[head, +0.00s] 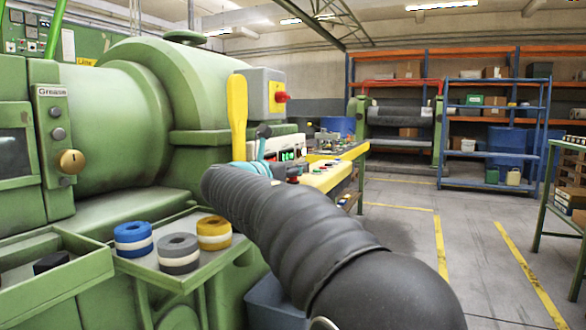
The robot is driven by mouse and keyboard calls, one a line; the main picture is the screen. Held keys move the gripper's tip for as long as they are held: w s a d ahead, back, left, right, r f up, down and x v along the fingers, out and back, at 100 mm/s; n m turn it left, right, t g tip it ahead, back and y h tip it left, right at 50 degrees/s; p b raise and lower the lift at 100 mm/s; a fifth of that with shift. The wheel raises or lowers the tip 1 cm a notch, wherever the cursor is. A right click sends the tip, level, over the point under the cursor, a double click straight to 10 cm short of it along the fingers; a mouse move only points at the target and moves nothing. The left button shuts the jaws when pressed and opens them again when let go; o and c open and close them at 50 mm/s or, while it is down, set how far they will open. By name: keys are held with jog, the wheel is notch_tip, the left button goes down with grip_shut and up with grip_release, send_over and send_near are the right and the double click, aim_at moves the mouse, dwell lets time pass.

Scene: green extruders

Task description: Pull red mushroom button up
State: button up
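My arm, in a black ribbed sleeve, reaches from the bottom right toward the green machine's control panel. My gripper (291,171) is small and dark at the far end of the arm, over the yellow-edged panel (326,179). Its fingers are too small and too covered to tell whether they are open or shut. A small red part (293,180), possibly the red mushroom button, shows just under the gripper and is mostly hidden; I cannot tell whether they touch. A separate red knob (281,97) sits on a yellow plate on the grey box above.
A yellow lever (237,108) stands upright beside the arm's end. Blue, grey and yellow tape rolls (178,252) sit on a green tray at lower left. Blue-orange shelves (496,125) stand at the back and a table (566,165) at right. The floor (410,210) between is clear.

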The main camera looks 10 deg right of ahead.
grip_shut()
jog(key=shift+r+p, duration=0.7)
jog(key=shift+p, duration=0.35)
jog(key=o, duration=1.1)
grip_release()
jog(key=shift+f, duration=0.1)
jog(key=v, duration=1.2)
